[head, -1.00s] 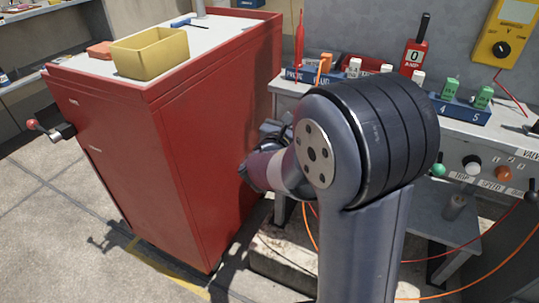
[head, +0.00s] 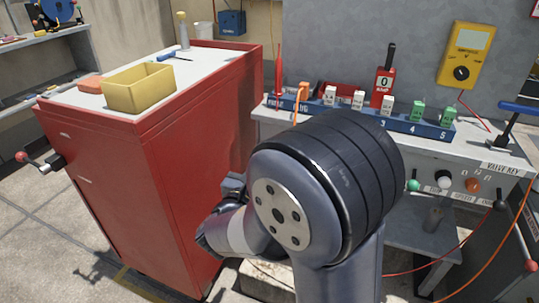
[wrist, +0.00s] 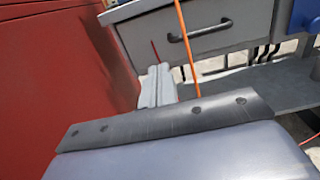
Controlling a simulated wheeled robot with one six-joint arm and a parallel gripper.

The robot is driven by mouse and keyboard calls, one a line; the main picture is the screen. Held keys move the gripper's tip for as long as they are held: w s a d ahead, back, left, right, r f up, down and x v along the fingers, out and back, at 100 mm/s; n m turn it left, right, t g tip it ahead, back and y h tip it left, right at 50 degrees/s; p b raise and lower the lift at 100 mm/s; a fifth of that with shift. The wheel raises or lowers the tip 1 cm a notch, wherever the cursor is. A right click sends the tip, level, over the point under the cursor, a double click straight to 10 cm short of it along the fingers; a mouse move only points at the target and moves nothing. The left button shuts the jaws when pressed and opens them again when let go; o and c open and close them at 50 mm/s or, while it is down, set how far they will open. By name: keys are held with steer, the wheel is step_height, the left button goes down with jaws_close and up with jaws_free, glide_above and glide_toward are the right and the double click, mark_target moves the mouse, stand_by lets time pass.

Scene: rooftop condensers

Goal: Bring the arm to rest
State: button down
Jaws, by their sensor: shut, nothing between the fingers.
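My arm (head: 345,160) stands folded in the middle foreground of the head view, its large dark joint in front of the bench. My gripper (wrist: 158,72) shows in the wrist view as two pale grey fingers shut together beyond a dark bolted plate, with nothing held. It points toward a grey bench drawer with a dark handle (wrist: 200,30). In the head view the gripper's fingers are hidden or cannot be made out behind the arm.
A red cabinet (head: 180,170) stands close on the left, with a yellow bin (head: 138,92) on top. The bench (head: 500,155) behind holds a blue rack (head: 425,127) and coloured knobs. A yellow meter (head: 467,55) hangs on the wall. Orange and red cables hang near the arm.

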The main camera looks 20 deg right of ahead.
steer(key=shift+v, duration=1.3)
